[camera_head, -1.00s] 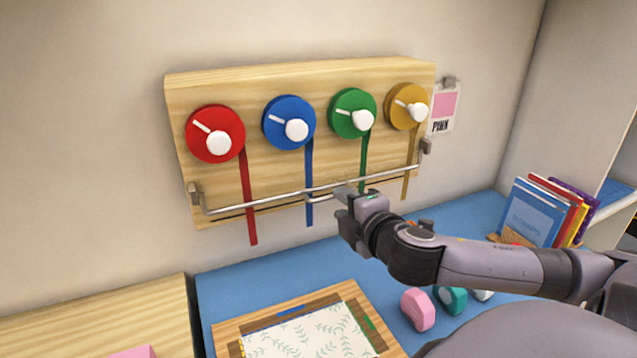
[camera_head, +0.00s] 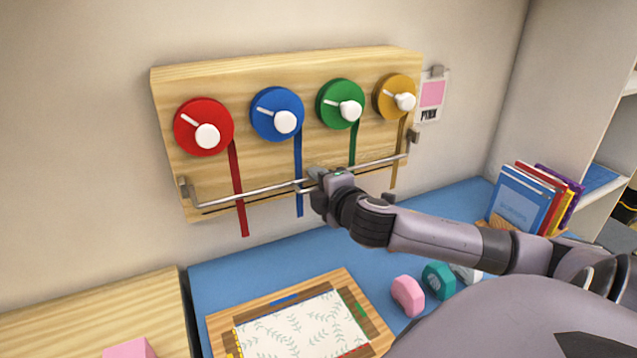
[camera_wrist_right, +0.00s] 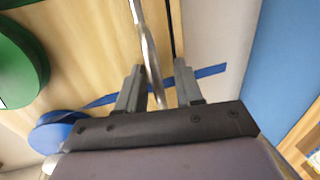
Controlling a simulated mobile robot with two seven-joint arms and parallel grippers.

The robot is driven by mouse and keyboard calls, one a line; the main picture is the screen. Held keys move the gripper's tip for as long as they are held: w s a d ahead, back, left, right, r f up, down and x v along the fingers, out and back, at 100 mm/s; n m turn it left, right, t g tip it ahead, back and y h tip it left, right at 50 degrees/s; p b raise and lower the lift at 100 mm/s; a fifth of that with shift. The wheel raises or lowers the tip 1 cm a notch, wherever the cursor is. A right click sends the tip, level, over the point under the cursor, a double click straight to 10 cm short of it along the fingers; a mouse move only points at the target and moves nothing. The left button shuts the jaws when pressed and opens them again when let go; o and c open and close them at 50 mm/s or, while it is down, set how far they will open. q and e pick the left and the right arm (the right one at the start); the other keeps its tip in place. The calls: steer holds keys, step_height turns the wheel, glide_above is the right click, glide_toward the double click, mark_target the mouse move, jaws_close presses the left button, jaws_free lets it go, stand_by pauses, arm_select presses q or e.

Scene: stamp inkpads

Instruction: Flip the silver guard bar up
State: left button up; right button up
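The silver guard bar (camera_head: 265,192) runs across the lower front of the wooden board (camera_head: 410,66), below the dials. It hangs between brackets at the board's two sides, in front of the hanging ribbons. My right gripper (camera_head: 315,174) is at about the middle of the bar, near the blue ribbon (camera_head: 299,160). In the right wrist view my right gripper (camera_wrist_right: 158,80) has its two fingers apart. The bar (camera_wrist_right: 147,45) passes between them, closer to one finger; I cannot tell whether it touches. My left gripper is not in view.
Red (camera_head: 190,120), blue (camera_head: 265,112), green (camera_head: 330,100) and yellow (camera_head: 385,95) dials stand above the bar. A wooden tray (camera_head: 225,325) with a patterned sheet lies on the blue tabletop (camera_head: 220,285). Books (camera_head: 520,205) stand at the right. Pink (camera_head: 407,297) and teal (camera_head: 438,280) pieces lie under my arm.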

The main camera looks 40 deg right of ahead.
steer(key=c, duration=0.6)
steer(key=shift+s, duration=0.15)
jaws_close()
